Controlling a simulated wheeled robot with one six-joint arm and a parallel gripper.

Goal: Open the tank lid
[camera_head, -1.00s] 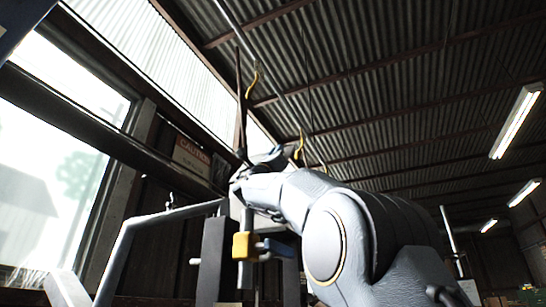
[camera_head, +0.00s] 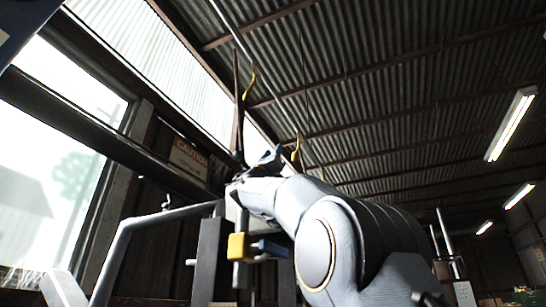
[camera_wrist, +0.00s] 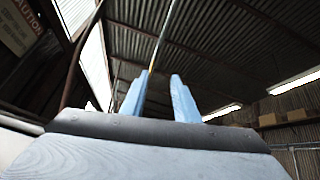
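No tank or tank lid can be made out in either view. My gripper (camera_wrist: 159,77) shows in the wrist view as two blue fingers pointing up toward the roof. The fingers stand apart with nothing between them, so it is open and empty. In the head view my gripper (camera_head: 266,157) is small and partly hidden behind my grey arm, near the middle of the picture.
Yellow hooks (camera_head: 249,84) hang from an overhead rail (camera_head: 262,75). A grey bent pipe frame (camera_head: 125,238) and a dark post (camera_head: 210,262) with a yellow block (camera_head: 238,246) stand lower left. A caution sign (camera_head: 188,159) is beside the window (camera_head: 60,170). Boxes (camera_wrist: 288,116) sit at right.

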